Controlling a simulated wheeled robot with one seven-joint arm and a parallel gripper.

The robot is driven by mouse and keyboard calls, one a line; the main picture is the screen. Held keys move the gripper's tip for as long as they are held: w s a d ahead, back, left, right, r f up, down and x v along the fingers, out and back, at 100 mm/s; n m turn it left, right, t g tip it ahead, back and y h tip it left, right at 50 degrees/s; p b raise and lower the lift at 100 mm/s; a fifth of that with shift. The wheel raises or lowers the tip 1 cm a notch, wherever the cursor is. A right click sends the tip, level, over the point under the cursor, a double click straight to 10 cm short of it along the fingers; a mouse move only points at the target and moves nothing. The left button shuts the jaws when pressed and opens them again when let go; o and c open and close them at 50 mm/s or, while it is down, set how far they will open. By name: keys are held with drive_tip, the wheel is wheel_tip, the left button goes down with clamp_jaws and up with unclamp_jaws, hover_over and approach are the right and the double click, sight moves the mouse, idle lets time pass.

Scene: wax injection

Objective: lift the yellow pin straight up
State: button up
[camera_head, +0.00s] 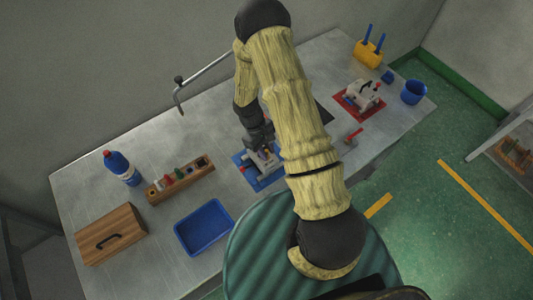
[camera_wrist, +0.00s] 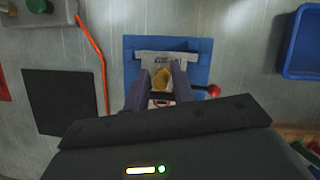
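The yellow pin (camera_wrist: 161,78) stands between my two fingertips in the wrist view, over a grey metal fixture (camera_wrist: 185,58) on a blue base plate (camera_wrist: 200,45). My gripper (camera_wrist: 162,84) is around the pin, with one finger on each side, and the pin fills the gap between the tips. The pin's lower end is hidden. In the head view my gripper (camera_head: 264,150) is low over the blue base plate (camera_head: 272,181), and the arm and fingers hide most of the pin. A red ball-ended lever (camera_wrist: 213,91) sticks out at the fixture's right in the wrist view.
A wooden block with colored pieces (camera_head: 180,180), a blue tray (camera_head: 204,228), a bottle (camera_head: 122,168) and a wooden box (camera_head: 110,234) are at the left of the table. A red-based fixture (camera_head: 360,98) and blue cup (camera_head: 414,92) stand at the right.

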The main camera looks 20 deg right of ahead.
sight(266, 150)
clamp_jaws()
idle(0.3)
wheel_tip(266, 150, up, 10)
drive_tip(key=b, duration=0.3)
drive_tip(key=shift+b, duration=0.3)
idle(0.6)
